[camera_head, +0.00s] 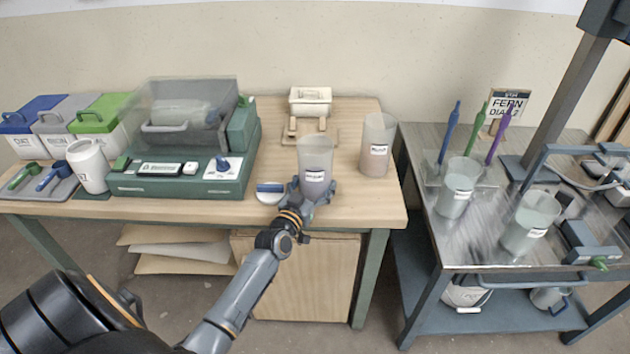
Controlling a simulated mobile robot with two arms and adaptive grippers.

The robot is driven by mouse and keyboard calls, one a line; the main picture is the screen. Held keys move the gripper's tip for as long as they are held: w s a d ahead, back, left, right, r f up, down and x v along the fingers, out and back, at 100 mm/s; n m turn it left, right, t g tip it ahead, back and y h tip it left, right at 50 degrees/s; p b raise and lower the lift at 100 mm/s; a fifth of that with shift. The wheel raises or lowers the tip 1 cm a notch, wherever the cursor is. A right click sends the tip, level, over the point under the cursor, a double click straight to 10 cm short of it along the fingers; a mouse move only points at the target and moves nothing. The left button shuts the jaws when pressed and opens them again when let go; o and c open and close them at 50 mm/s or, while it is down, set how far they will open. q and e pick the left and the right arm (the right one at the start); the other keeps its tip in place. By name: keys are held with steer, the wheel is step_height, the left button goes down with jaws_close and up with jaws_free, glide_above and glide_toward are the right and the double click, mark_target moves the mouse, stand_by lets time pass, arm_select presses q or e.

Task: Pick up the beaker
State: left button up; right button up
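A clear beaker (316,152) with a mauve-grey filling and a white label stands upright at the front right of the wooden table. My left gripper (313,190) is at its lower part, with a finger on either side of it. Whether the fingers press on the beaker or only surround it cannot be told, nor whether its base touches the table; the gripper hides part of the base. Similar labelled beakers are a brownish one (378,150) behind right on the same table, and two greenish ones (459,188) (530,225) on the metal table. My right gripper is not in view.
A small white dish with a blue label (270,192) lies just left of the gripper. A green machine with a clear cover (190,115) fills the table's left. A cream box (310,101) stands behind the beaker. A gap separates the wooden table from the metal table (475,245).

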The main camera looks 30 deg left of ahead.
arm_select(q)
steer(key=shift+r, duration=0.3)
steer(key=shift+r, duration=0.85)
steer(key=s+r, duration=0.1)
steer(key=r, duration=0.1)
steer(key=s+r+p, duration=0.1)
steer(key=s+r, duration=0.3)
steer(key=r, duration=0.1)
steer(key=shift+a+p, duration=0.4)
glide_toward(302, 163)
steer(key=shift+w+a+r, duration=0.1)
steer(key=shift+a+r, duration=0.6)
steer(key=shift+r, duration=0.25)
steer(key=shift+w+a+r, duration=0.1)
steer(key=shift+a+r, duration=0.65)
steer(key=shift+r, duration=0.2)
